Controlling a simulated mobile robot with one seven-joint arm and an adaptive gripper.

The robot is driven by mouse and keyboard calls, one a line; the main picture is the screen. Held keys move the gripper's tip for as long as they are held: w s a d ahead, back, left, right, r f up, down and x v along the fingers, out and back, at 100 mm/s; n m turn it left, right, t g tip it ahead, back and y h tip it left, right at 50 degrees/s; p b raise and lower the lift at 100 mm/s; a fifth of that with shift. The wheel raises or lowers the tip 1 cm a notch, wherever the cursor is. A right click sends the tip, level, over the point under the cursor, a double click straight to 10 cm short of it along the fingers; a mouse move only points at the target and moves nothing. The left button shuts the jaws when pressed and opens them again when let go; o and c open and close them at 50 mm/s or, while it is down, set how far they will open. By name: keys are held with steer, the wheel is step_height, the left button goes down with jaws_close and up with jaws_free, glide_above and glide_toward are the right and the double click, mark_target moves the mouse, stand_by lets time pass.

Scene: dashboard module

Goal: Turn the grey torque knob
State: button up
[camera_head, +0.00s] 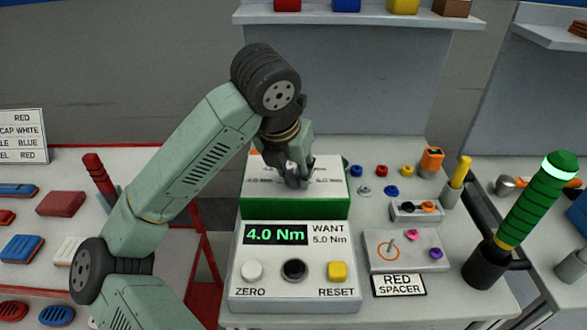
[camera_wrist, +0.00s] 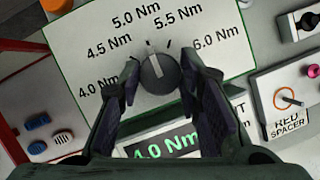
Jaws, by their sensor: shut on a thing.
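The grey torque knob (camera_wrist: 158,74) sits on a white dial plate (camera_wrist: 72,37) marked from 4.0 Nm to 6.0 Nm. My gripper (camera_wrist: 164,78) is shut on the knob, with one finger on each side. In the head view my gripper (camera_head: 294,180) is over the plate and hides the knob. The display (camera_head: 276,234) reads 4.0 Nm, and the print beside it reads WANT 5.0 Nm.
Below the display are a white ZERO button (camera_head: 252,271), a black button (camera_head: 294,270) and a yellow RESET button (camera_head: 337,271). A green tool (camera_head: 535,208) stands in a black holder at right. A RED SPACER label (camera_head: 399,285) and small coloured parts lie nearby.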

steer(key=c, duration=0.3)
steer(key=shift+f+b, duration=0.1)
steer(key=shift+b, duration=0.3)
steer(key=m+b, duration=0.1)
steer(key=m+h+b, duration=0.1)
steer(key=b, duration=0.1)
steer(key=shift+a+f+m, duration=0.15)
steer(key=shift+m, duration=0.15)
steer(key=m+g+h+b, duration=0.1)
steer(key=m+b, duration=0.1)
steer(key=m, duration=0.1)
steer(key=shift+w+m, duration=0.1)
steer(key=shift+m, duration=0.2)
steer(key=m, duration=0.1)
steer(key=m+g+b, duration=0.1)
steer(key=m, duration=0.1)
steer(key=m+g, duration=0.1)
steer(key=shift+w+r+m+h+b, duration=0.1)
steer(key=shift+r+m+h+b, duration=0.2)
steer(key=shift+h, duration=0.1)
steer(key=m+g, duration=0.1)
steer(key=m, duration=0.3)
steer(key=shift+w+m+g, duration=0.1)
steer(key=shift+m+g, duration=0.3)
